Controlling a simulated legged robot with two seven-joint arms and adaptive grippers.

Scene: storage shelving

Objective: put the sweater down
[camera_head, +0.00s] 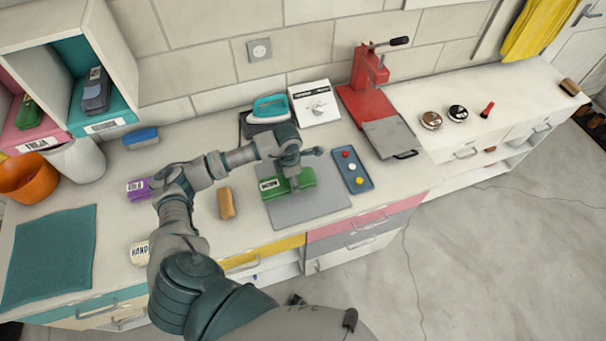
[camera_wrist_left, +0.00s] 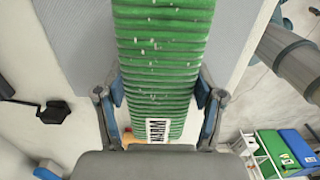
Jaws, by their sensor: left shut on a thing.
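The sweater (camera_head: 273,188) is a folded, ribbed green bundle with a white label. It is at the grey mat (camera_head: 318,207) on the worktop; I cannot tell whether it touches the mat or is held just above it. My left gripper (camera_head: 291,174) comes down on it from above. In the left wrist view the sweater (camera_wrist_left: 163,60) lies between the two fingers of my left gripper (camera_wrist_left: 160,100), which are shut on its sides. The gripper hides part of the sweater in the head view. My right gripper is not in view.
A blue panel with coloured buttons (camera_head: 353,168) lies just right of the mat. A teal iron (camera_head: 270,106), a white box (camera_head: 315,103) and a red press (camera_head: 368,75) stand behind. An orange-brown block (camera_head: 226,203) is left of the mat. A teal cloth (camera_head: 48,255) lies far left.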

